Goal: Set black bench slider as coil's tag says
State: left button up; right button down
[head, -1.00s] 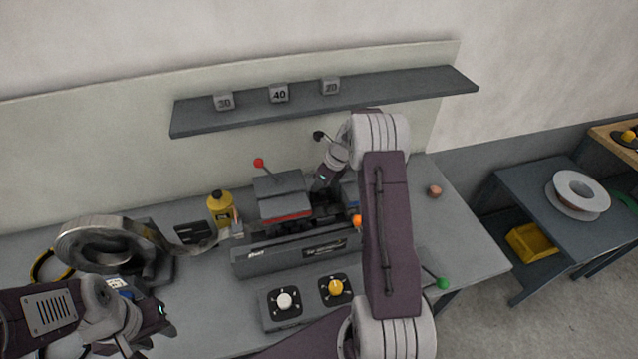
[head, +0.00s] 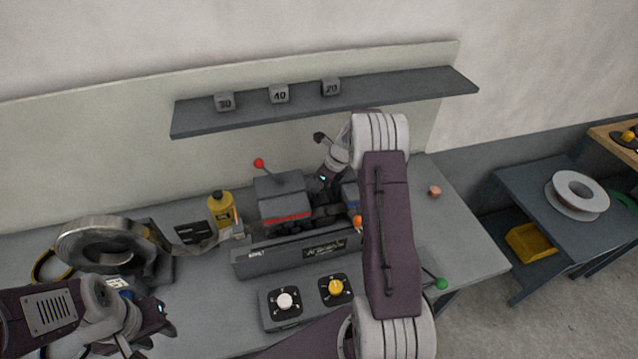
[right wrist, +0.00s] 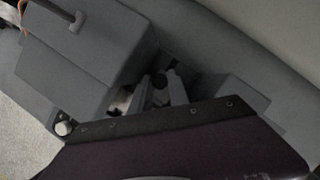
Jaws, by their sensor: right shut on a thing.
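A coil of metal strip (head: 75,250) stands at the left of the bench, and its strip runs right toward the machine (head: 283,197). A small white tag (head: 117,283) shows at the coil's lower front; I cannot read it. My left gripper (head: 160,328) is low at the left, near the tag; I cannot tell its opening. My right gripper reaches down behind the machine's front panel, its fingertips hidden in the head view. In the right wrist view, my right gripper (right wrist: 160,86) is shut on a dark round knob (right wrist: 160,80), which appears to be the black slider's.
A box with a white dial (head: 285,301) and a yellow dial (head: 336,289) sits in front. A red-knobbed lever (head: 259,163), yellow bottle (head: 221,209) and green knob (head: 442,284) are nearby. Blocks marked 30, 40 and 20 stand on the shelf (head: 420,91).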

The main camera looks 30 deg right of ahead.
jog(key=shift+s, duration=0.3)
jog(key=shift+s+r, duration=0.1)
jog(key=shift+r, duration=0.05)
jog(key=c, duration=1.3)
grip_release()
jog(key=b+v, duration=0.2)
jog(key=v, duration=0.7)
